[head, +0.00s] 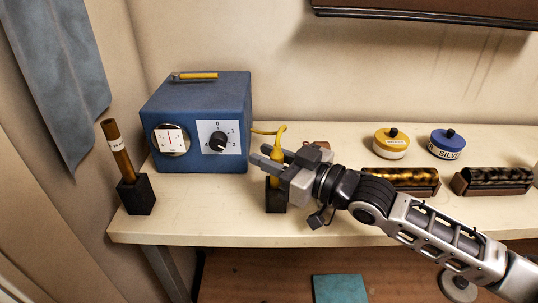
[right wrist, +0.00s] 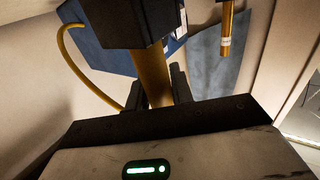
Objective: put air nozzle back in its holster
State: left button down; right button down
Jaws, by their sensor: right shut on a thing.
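The air nozzle (head: 277,176) is a yellow tube with a yellow hose at its top, linked to the right side of a blue box. My right gripper (head: 268,163) is shut around it. In the right wrist view, which looks upside down, the nozzle (right wrist: 153,78) stands between the fingers (right wrist: 158,90). Its far end meets the black holster block (right wrist: 140,22); the tip is not visible. In the head view the holster (head: 275,196) stands on the bench directly below the gripper, with the nozzle upright over or in it. My left gripper is not in view.
The blue box (head: 196,120) with gauge and dial stands behind left. A brass tube (head: 117,150) stands in another black block (head: 135,195) at the bench's left end. Yellow (head: 392,143) and blue (head: 448,143) tins and two dark brushes (head: 401,181) sit to the right.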

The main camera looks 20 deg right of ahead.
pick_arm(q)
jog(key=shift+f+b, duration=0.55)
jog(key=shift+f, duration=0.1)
pick_arm(e)
jog(key=shift+f, duration=1.05)
jog(key=c, duration=1.1)
grip_release()
jog(key=shift+c, duration=0.2)
jog(key=shift+f, duration=0.1)
jog(key=shift+s+d+f, duration=0.2)
jog(key=shift+s+d, duration=0.25)
jog(key=shift+s, duration=0.1)
jog(key=v, duration=1.1)
jog(key=shift+s+d+r, duration=0.2)
jog(key=shift+s+r, duration=0.1)
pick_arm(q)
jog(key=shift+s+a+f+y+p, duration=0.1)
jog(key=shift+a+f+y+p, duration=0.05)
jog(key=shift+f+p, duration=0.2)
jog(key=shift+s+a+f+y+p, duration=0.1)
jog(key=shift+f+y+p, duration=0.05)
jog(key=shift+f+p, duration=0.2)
pick_arm(e)
jog(key=shift+v, duration=1.45)
